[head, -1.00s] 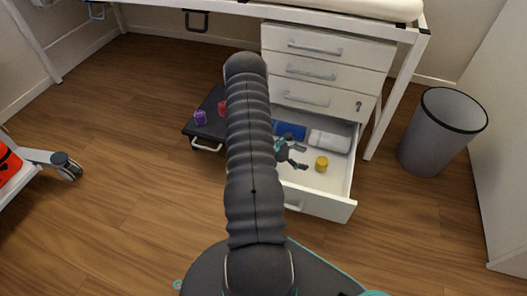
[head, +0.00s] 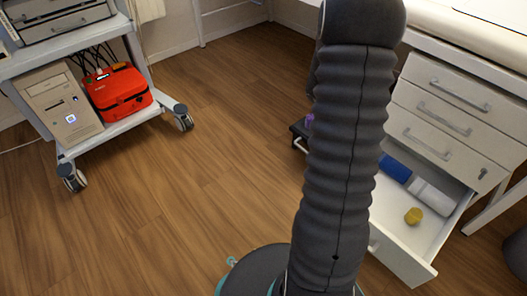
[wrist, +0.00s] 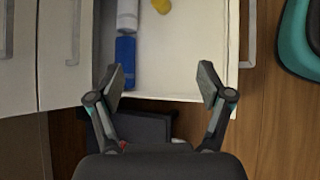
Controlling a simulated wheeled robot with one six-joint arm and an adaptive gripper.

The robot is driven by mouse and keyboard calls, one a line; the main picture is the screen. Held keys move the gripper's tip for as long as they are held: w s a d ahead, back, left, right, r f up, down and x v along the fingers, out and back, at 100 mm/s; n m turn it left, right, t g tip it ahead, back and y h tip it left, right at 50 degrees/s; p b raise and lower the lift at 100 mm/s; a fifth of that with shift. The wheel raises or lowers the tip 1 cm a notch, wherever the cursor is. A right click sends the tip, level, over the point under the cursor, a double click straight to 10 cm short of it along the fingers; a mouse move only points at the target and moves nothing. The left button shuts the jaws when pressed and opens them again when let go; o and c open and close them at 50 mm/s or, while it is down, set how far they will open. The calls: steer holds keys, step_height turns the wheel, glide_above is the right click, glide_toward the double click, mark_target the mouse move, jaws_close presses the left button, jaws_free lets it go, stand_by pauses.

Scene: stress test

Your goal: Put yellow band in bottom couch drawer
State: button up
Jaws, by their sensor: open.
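The yellow band (head: 413,216) is a small roll lying in the open bottom drawer (head: 393,251) of the white cabinet. It also shows at the top of the wrist view (wrist: 161,6). My gripper (wrist: 165,80) is open and empty in the wrist view, over the end of the drawer by the blue roll (wrist: 125,62) and apart from the yellow band. In the head view my arm hides the gripper. The blue roll (head: 395,168) and a white roll (head: 432,196) lie along the drawer's back.
A low black step (head: 299,130) with a purple roll (head: 309,120) stands left of the drawer, partly behind my arm. A wheeled cart (head: 125,123) with a red bag (head: 118,94) is at the left. The middle floor is clear.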

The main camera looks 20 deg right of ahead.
steer(key=w+a+r+m+t, duration=0.1)
steer(key=w+a+r+t, duration=0.15)
steer(key=a+r, duration=0.55)
steer(key=s+a+r+t+y, duration=0.2)
steer(key=a+r+t, duration=0.1)
steer(key=a, duration=0.6)
steer(key=s+a+r+t+y, duration=0.2)
steer(key=a+r, duration=0.3)
steer(key=a, duration=0.5)
steer(key=s+a+r+m+t+y, duration=0.1)
steer(key=s+a+r+t, duration=0.3)
steer(key=a, duration=0.5)
steer(key=shift+a+t+y, duration=0.15)
steer(key=shift+t+y, duration=0.2)
steer(key=shift+y, duration=0.25)
steer(key=shift+s, duration=0.1)
steer(key=shift+c, duration=0.3)
